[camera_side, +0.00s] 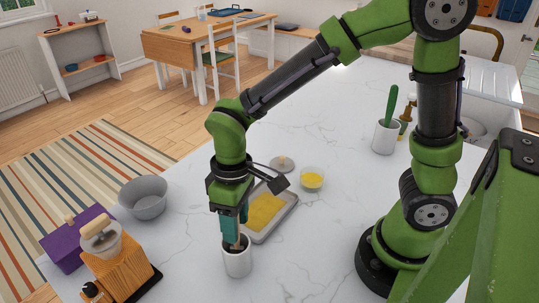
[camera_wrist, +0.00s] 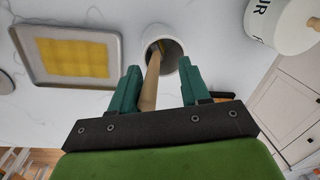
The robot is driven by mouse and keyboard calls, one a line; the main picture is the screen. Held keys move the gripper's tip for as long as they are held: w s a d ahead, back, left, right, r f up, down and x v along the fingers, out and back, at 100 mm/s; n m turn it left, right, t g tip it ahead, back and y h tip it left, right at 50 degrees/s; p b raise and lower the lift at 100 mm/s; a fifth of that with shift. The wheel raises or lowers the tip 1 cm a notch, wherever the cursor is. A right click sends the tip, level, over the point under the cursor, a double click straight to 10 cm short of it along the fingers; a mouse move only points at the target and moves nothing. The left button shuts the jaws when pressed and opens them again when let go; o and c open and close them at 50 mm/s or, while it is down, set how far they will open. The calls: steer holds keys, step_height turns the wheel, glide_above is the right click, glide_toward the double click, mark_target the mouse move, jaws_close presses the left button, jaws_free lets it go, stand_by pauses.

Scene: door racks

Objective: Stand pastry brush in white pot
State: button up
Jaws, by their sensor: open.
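The white pot (camera_side: 237,262) stands upright on the marble counter, right below my gripper (camera_side: 236,240). In the wrist view the pot (camera_wrist: 179,52) is seen from above, just beyond the fingertips. The pastry brush's wooden handle (camera_wrist: 150,83) leans out of the pot and reaches back between the green fingers; the brush's other end is hidden inside the pot. My gripper (camera_wrist: 159,68) is open, with a visible gap between the handle and the right finger.
A tray with a yellow sheet (camera_side: 264,211) lies behind the pot, near a small yellow bowl (camera_side: 312,179). A grey bowl (camera_side: 144,197), purple box (camera_side: 75,243) and wooden block (camera_side: 122,272) stand left. Another white pot (camera_side: 384,139) with a green utensil stands back right.

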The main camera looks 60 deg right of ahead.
step_height(320, 180, up, 17)
steer(key=w+d, duration=0.1)
steer(key=shift+d+f, duration=0.15)
steer(key=shift+d, duration=0.25)
steer(key=s+d+f+m+t, duration=0.1)
steer(key=s+d+m+t, duration=0.2)
steer(key=d, duration=0.3)
steer(key=s+d+f+m+t, duration=0.2)
steer(key=d+m+t, duration=0.2)
steer(key=d, duration=0.2)
steer(key=shift+s+d+m+t+y, duration=0.4)
